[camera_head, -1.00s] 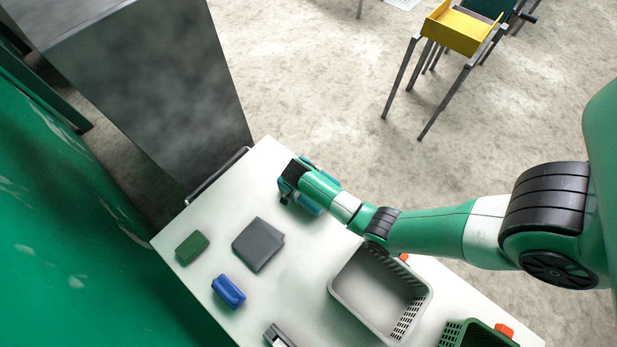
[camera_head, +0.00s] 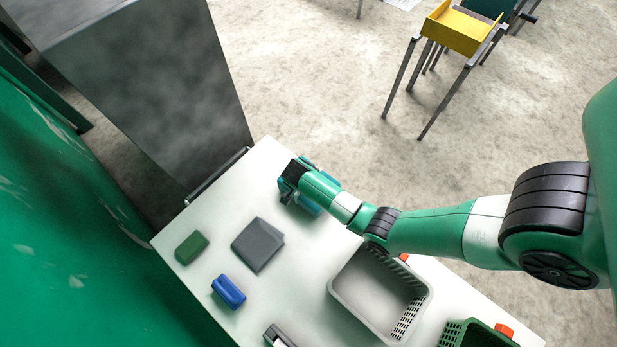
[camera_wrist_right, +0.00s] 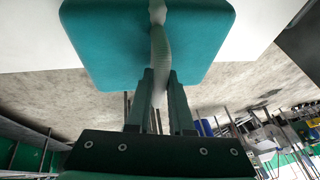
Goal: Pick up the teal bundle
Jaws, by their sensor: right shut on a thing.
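The teal bundle (camera_wrist_right: 108,38) fills the top of the right wrist view, with a pale band (camera_wrist_right: 158,45) around its middle. My right gripper (camera_wrist_right: 160,85) is shut on the bundle at that band. In the head view the bundle (camera_head: 309,205) shows only in parts at the far end of the white table, mostly hidden under my right gripper (camera_head: 287,190). I cannot tell whether it is clear of the table top. My left gripper is in neither view.
On the white table (camera_head: 205,290) lie a green bundle (camera_head: 191,247), a grey folded cloth (camera_head: 258,244) and a blue bundle (camera_head: 229,291). A grey basket (camera_head: 345,300) and a green basket (camera_head: 452,334) stand nearer. A dark metal cabinet (camera_head: 150,90) stands beyond the table's left edge.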

